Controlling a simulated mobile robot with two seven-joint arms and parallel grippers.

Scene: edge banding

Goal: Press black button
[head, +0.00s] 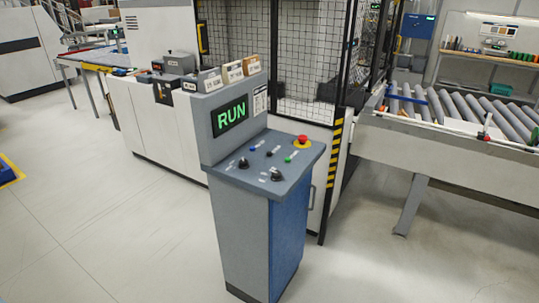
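A grey control console (240,225) with a blue side stands in the middle of the head view. Its upright panel has a screen (230,116) showing "RUN" in green. On its sloped top, a small black button (270,154) appears to sit between a blue button (252,149) and a green button (288,159). Two black knobs, a left knob (243,163) and a right knob (276,175), are nearer the front edge. A red mushroom button (303,141) on a yellow base is at the back right. Neither of my grippers is in view.
A mesh safety cage (290,55) stands behind the console, with a yellow-black striped post (334,155). A roller conveyor (465,110) is at the right. A work table (85,60) is at the far left. The floor (110,225) left of the console is clear.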

